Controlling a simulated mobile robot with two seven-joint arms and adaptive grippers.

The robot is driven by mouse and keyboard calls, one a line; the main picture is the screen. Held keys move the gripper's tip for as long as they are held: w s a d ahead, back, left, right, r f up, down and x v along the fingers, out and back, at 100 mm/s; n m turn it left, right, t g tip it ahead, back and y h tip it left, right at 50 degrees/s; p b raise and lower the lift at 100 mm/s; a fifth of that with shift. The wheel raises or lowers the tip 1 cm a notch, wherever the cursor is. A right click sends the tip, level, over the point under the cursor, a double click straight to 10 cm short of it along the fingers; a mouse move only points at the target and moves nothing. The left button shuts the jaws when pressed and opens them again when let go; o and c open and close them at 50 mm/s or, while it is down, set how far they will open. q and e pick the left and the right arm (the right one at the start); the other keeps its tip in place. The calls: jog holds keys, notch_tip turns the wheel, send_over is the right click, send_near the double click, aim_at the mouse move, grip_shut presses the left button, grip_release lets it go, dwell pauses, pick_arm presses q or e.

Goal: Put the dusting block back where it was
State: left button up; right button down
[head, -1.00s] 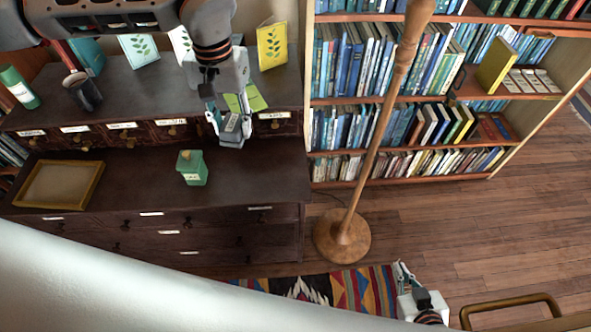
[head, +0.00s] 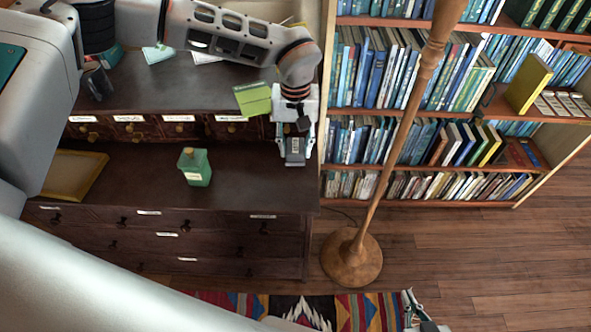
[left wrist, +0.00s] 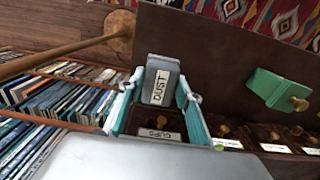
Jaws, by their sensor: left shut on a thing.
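The dusting block (head: 295,150) is a grey block. The block is at the right end of the dark cabinet's lower top (head: 240,185), in front of the small labelled drawers. I cannot tell whether it touches the wood. My right gripper (head: 412,308) shows only partly at the bottom edge, and its opening is unclear.
A green canister (head: 196,168) stands left of the block on the same top. A yellow-framed tray (head: 78,172) lies farther left, partly hidden by my arm. A wooden pole (head: 385,150) and bookshelves stand to the right.

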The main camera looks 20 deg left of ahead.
aim_at(296, 160)
pick_arm(q)
notch_tip(296, 160, down, 5)
jog(key=shift+r, duration=0.1)
jog(key=shift+f, duration=2.2)
pick_arm(e)
jog(key=shift+f, duration=0.3)
jog(key=shift+s, duration=0.1)
pick_arm(q)
jog(key=shift+f, duration=0.15)
jog(key=o, duration=1.1)
pick_arm(e)
jog(key=shift+f, duration=0.1)
